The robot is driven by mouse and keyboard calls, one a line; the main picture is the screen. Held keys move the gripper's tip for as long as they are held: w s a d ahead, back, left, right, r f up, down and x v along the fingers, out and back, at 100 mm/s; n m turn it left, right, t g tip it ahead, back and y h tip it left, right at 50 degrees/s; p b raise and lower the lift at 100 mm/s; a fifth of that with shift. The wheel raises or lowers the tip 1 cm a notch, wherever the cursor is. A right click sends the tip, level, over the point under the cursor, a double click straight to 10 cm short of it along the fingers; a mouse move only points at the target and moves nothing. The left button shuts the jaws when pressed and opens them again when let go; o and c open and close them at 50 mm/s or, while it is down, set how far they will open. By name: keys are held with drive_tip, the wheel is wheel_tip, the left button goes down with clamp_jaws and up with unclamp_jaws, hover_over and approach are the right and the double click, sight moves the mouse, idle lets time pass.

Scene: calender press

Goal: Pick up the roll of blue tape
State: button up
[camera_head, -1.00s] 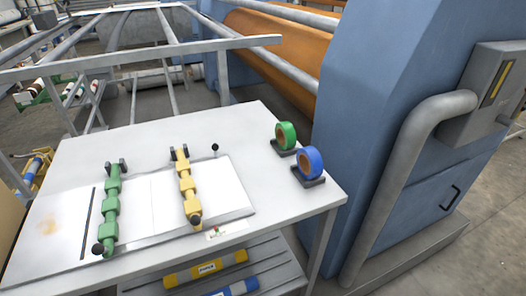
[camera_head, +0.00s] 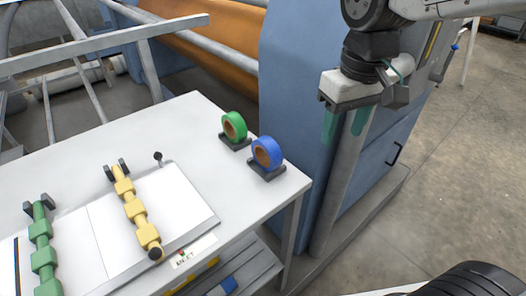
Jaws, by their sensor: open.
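The roll of blue tape (camera_head: 268,153) stands upright on a small dark holder (camera_head: 266,171) near the right corner of the white table (camera_head: 215,185). Its brown core faces the lower left. My gripper (camera_head: 345,125) hangs at the upper right, to the right of the blue roll and apart from it, in front of the blue machine. Its two green fingers point down, stand apart and hold nothing. None of the blue roll is hidden by my gripper.
A roll of green tape (camera_head: 234,126) stands on its own holder just behind the blue roll. A yellow roller (camera_head: 133,212) and a green roller (camera_head: 43,250) lie to the left. The blue machine (camera_head: 290,100) and a grey pipe (camera_head: 337,190) rise beyond the table's right edge.

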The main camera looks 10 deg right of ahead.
sight(268, 153)
drive_tip(key=w+a+f+n, duration=0.1)
drive_tip(key=w+a, duration=0.1)
drive_tip(key=a, duration=0.2)
drive_tip(key=w+a+f+n, duration=0.1)
drive_tip(key=w+a, duration=0.2)
drive_tip(key=a, duration=0.1)
drive_tip(key=w+a+f+n, duration=0.1)
drive_tip(key=w+a+f, duration=0.1)
drive_tip(key=a, duration=0.2)
drive_tip(key=shift+w+g, duration=0.25)
drive_tip(key=shift+g, duration=0.05)
drive_tip(key=f, duration=0.8)
drive_tip(key=shift+a, duration=0.25)
drive_tip(key=shift+c, duration=0.3)
drive_tip(key=c, duration=1)
